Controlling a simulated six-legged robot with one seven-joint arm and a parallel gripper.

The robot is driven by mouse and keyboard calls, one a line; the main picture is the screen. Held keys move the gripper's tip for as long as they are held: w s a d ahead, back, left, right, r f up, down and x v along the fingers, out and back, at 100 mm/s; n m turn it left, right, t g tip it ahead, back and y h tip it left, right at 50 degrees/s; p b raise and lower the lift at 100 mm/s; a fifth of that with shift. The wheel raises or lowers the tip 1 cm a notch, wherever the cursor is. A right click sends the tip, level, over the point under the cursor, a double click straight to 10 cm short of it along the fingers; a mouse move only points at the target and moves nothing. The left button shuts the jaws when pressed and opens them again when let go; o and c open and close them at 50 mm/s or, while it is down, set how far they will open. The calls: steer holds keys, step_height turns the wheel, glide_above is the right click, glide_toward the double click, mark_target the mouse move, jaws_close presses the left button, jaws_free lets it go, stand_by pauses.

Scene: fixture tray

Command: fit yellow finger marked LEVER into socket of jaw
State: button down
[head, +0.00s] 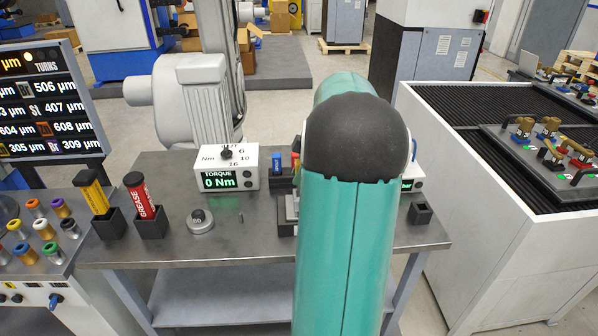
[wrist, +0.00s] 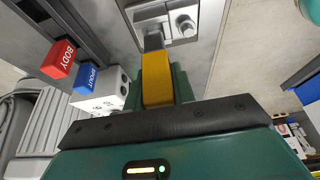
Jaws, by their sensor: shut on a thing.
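My gripper (wrist: 157,92) is shut on a yellow finger (wrist: 156,75), which sits between its dark green jaws in the wrist view. No LEVER mark can be read on the side that shows. A dark grey end extends from the yellow part toward a light metal jaw block (wrist: 184,24) with a round knob. I cannot tell whether that end is in a socket or only in front of the block. In the head view my teal arm hides the gripper and the yellow finger. A part of the metal fixture (head: 291,207) shows left of the arm.
A red BODY finger (wrist: 59,59) and a blue SPOUT finger (wrist: 88,78) stand left of my gripper. The torque box (head: 230,168) reads 0 Nm. A GREASE tube (head: 140,195) stands at left on the grey bench (head: 260,243), whose front middle is clear.

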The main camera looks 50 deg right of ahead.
steer(key=shift+f, duration=2.1)
steer(key=c, duration=1.1)
jaws_free()
steer(key=v, duration=1.3)
steer(key=shift+s+d+r, duration=0.1)
steer(key=shift+r, duration=0.25)
